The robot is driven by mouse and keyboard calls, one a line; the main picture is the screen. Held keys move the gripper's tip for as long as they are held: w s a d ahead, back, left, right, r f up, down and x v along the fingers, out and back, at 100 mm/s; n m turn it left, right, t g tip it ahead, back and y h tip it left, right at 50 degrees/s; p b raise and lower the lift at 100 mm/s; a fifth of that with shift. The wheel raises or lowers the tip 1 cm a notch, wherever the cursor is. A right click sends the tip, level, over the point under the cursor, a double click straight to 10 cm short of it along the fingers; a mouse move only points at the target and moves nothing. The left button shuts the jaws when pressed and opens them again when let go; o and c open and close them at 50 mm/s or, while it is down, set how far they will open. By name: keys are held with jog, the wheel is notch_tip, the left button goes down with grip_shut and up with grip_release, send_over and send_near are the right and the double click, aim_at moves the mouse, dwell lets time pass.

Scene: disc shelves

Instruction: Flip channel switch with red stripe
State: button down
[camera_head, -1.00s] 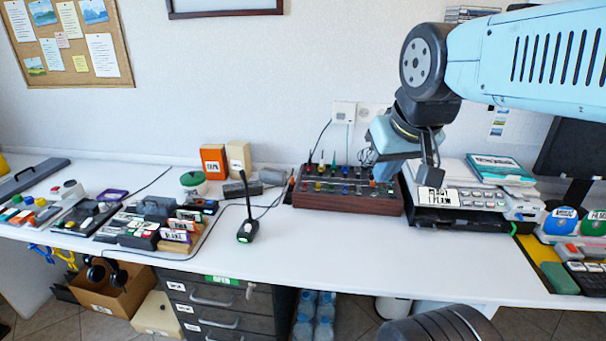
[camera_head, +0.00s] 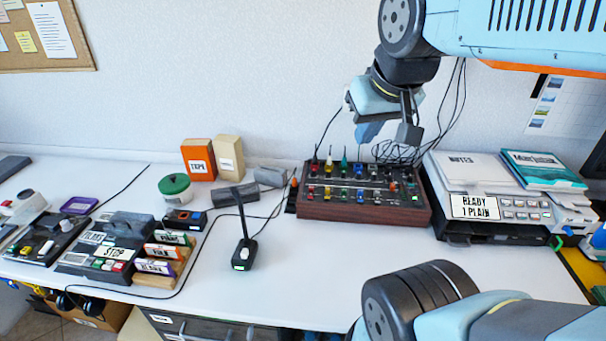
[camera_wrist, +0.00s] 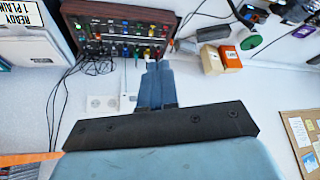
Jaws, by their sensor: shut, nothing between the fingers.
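The switch console (camera_head: 365,211) is a dark wooden box on the white desk, with rows of coloured knobs and levers on its top. One small red-coloured control (camera_head: 329,166) shows near its back left, but I cannot make out which switch has a red stripe. In the wrist view the console (camera_wrist: 112,12) is upside down, beyond my gripper (camera_wrist: 159,64). The fingers are together and empty. They hide part of the view near the console's edge.
A microphone (camera_head: 242,256) stands left of the console. Orange (camera_head: 198,163) and tan (camera_head: 229,160) boxes stand at the back left. Cables lie behind the console. The desk in front of it is clear.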

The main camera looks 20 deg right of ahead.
jog(key=shift+a, duration=0.1)
jog(key=shift+w, duration=0.1)
jog(key=n+g, duration=0.4)
jog(key=n, duration=1)
send_over(311, 194)
jog(key=s+a, duration=0.1)
jog(key=s, duration=0.1)
notch_tip(311, 194, down, 20)
jog(key=r, duration=0.1)
jog(key=shift+s+f+h, duration=0.15)
jog(key=shift+f+h, duration=0.1)
jog(key=shift+h, duration=0.05)
jog(key=f, duration=0.4)
jog(key=w+f, duration=0.1)
jog(key=f, duration=0.8)
jog(key=shift+w+d+f, duration=0.35)
jog(key=shift+f, duration=0.05)
